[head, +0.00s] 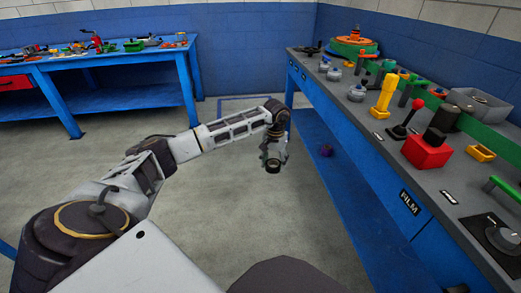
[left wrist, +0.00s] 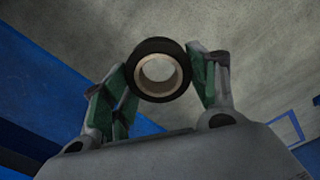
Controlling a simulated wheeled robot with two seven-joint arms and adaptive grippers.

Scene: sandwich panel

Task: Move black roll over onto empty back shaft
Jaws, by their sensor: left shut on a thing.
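My left gripper (head: 272,158) hangs in front of the blue bench, out over the floor and below the bench top. In the left wrist view, its green-padded fingers (left wrist: 160,85) are shut on the black roll (left wrist: 139,62), one finger on each side. The roll has a pale inner core, and its open hole faces the camera. In the head view the black roll (head: 272,167) shows small and dark at the gripper's tip. I cannot clearly make out an empty back shaft. My right gripper is not in view.
The bench top (head: 370,140) at right holds a yellow post (head: 383,98), a red block (head: 427,151), a black lever (head: 403,122) and a grey bin (head: 478,103). A cluttered blue table (head: 100,58) stands far left. Floor between is clear.

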